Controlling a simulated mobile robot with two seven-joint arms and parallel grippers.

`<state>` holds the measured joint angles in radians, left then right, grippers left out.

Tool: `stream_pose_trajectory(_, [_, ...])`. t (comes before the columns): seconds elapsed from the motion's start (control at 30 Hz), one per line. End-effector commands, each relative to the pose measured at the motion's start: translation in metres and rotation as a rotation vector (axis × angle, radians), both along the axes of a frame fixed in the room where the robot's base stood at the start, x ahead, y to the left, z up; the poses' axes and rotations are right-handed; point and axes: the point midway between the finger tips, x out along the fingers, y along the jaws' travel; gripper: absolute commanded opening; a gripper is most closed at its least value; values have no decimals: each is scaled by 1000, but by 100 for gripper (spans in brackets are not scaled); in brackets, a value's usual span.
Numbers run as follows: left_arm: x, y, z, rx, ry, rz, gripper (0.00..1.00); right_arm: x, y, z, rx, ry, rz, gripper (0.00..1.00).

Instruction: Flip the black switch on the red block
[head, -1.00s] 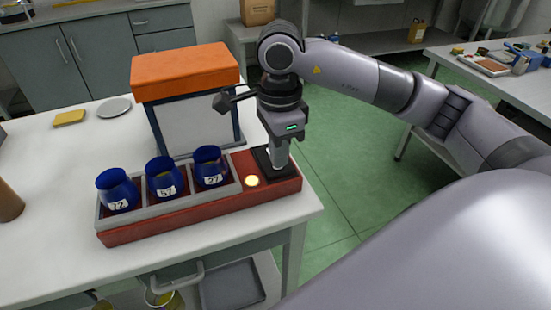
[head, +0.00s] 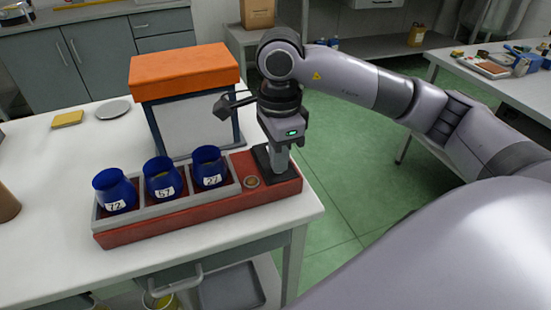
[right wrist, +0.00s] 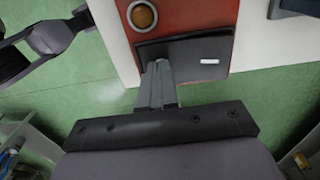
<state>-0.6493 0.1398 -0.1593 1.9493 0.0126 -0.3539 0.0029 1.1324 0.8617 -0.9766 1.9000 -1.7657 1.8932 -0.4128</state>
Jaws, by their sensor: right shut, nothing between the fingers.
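The red block (head: 215,217) lies along the front of the white table and also shows in the right wrist view (right wrist: 202,14). The black switch (head: 263,157) is a dark plate at its right end; in the right wrist view (right wrist: 208,48) it bears a short white mark. My right gripper (head: 278,170) is shut and empty, fingers pointing down at the switch. In the right wrist view its fingertips (right wrist: 158,66) overlap the plate's edge; whether they press it I cannot tell. A round lamp (head: 251,182) beside the switch looks unlit.
Three blue numbered cups (head: 163,180) stand in a grey rack (head: 170,206) on the block. An orange-topped box (head: 185,68) stands behind it. A yellow sponge (head: 68,119) and a grey plate (head: 113,109) lie at the back left. Green floor lies right of the table.

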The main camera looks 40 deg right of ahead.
Motion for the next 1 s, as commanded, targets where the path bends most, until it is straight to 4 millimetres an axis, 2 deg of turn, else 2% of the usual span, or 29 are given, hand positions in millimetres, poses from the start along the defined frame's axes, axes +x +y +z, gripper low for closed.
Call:
stream_pose_trajectory(0.8, [0,0,42,0,0,0,64,0,0,65,1,-1,-1,0])
stream_pose_trajectory(1.0, [0,0,45,0,0,0,64,0,0,70,1,0,0,0])
